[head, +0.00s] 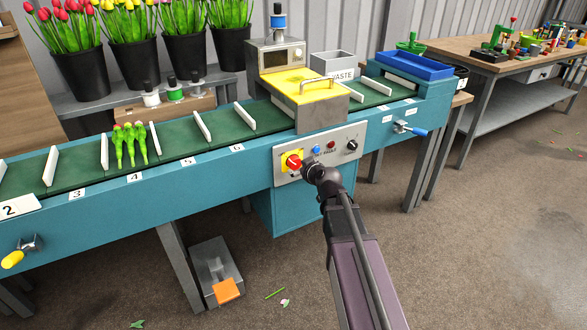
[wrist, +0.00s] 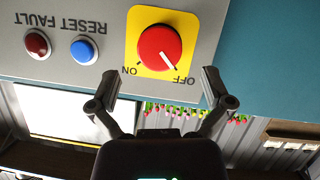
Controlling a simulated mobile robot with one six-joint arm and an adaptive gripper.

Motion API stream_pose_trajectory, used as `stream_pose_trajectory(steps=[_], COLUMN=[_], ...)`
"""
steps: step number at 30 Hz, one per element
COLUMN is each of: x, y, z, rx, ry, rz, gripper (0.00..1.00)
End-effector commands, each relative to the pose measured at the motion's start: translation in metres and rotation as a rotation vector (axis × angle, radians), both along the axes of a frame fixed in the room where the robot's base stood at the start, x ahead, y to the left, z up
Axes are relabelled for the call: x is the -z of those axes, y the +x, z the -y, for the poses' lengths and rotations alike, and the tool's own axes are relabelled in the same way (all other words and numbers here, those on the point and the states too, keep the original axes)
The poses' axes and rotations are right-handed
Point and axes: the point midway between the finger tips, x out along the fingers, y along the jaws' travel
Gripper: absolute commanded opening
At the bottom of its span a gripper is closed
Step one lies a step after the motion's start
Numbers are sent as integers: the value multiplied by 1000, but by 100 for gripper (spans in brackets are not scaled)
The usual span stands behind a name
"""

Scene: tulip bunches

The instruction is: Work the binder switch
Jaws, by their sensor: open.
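The binder switch is a red rotary knob (wrist: 159,47) on a yellow plate (wrist: 188,24) marked ON and OFF. The wrist view shows it upside down, with its white mark pointing toward OFF. In the head view the red knob (head: 293,162) is on the left of the grey control panel (head: 282,179). My gripper (wrist: 160,84) is open and empty, its fingers spread wider than the knob. In the head view my gripper (head: 312,172) is in front of the panel, just right of and below the knob. Contact with the panel cannot be told.
A blue button (wrist: 84,51) labelled RESET and a dark red FAULT lamp (wrist: 37,43) share the panel, beside a black knob (head: 352,146). Above is the yellow-lidded binder (head: 300,88). A green tulip bunch (head: 130,147) lies on the belt. A foot pedal (head: 226,290) is below.

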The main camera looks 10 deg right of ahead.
Motion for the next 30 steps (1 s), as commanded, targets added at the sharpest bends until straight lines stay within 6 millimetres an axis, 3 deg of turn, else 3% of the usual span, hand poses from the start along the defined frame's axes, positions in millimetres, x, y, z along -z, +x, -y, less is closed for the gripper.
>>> stream_pose_trajectory(steps=[3, 9, 23, 26, 30], x=[9, 15, 17, 17, 17], y=[19, 35, 41, 41, 41], z=[-4, -8, -10, -10, -10], rx=[0, -1, 0, 0, 0], ry=[-1, -1, 0, 0, 0], rz=[0, 1, 0, 0, 0], gripper=[100, 100, 100, 76, 35])
